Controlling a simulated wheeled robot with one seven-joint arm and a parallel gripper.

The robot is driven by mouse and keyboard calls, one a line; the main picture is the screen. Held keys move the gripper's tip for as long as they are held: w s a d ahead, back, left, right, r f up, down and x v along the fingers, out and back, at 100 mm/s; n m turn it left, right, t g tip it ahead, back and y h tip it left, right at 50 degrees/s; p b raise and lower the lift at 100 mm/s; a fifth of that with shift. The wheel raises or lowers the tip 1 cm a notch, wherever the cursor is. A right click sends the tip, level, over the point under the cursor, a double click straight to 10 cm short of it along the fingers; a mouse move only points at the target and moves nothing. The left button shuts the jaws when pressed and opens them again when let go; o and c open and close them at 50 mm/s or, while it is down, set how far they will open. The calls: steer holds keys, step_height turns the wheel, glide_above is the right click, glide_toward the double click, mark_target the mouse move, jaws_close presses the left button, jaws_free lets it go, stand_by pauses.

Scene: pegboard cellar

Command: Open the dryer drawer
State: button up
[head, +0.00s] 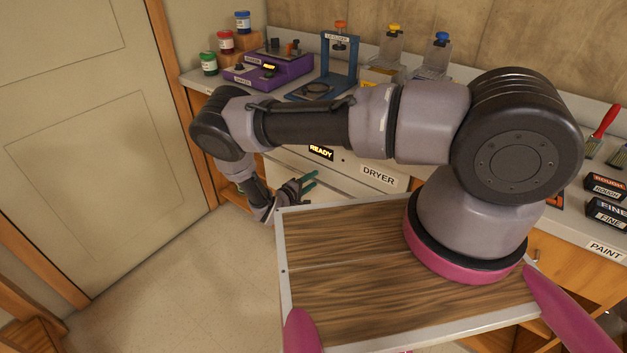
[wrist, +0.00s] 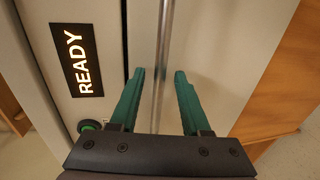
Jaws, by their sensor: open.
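The dryer (head: 350,168) is a pale unit under the counter, with a DRYER label and a lit READY display (head: 321,152). The display also shows at left in the wrist view (wrist: 77,60). The pale drawer front (wrist: 205,45) lies across a dark seam from the display panel. A metal bar handle (wrist: 165,45) runs along the drawer front. My gripper (head: 312,182) is in front of the dryer. In the wrist view my gripper (wrist: 159,75) is open, its green fingers on either side of the bar, apparently not clamping it. Contact cannot be told.
A wood-topped board (head: 340,285) beneath my arm hides part of the dryer front. The counter above holds a purple device (head: 268,70), a blue press (head: 338,65) and bottles. A door (head: 85,130) stands at left, with clear floor (head: 190,270) before it.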

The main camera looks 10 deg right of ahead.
steer(key=shift+w+d+f, duration=0.1)
steer(key=shift+w+d, duration=0.35)
jaws_close()
stand_by(1.2)
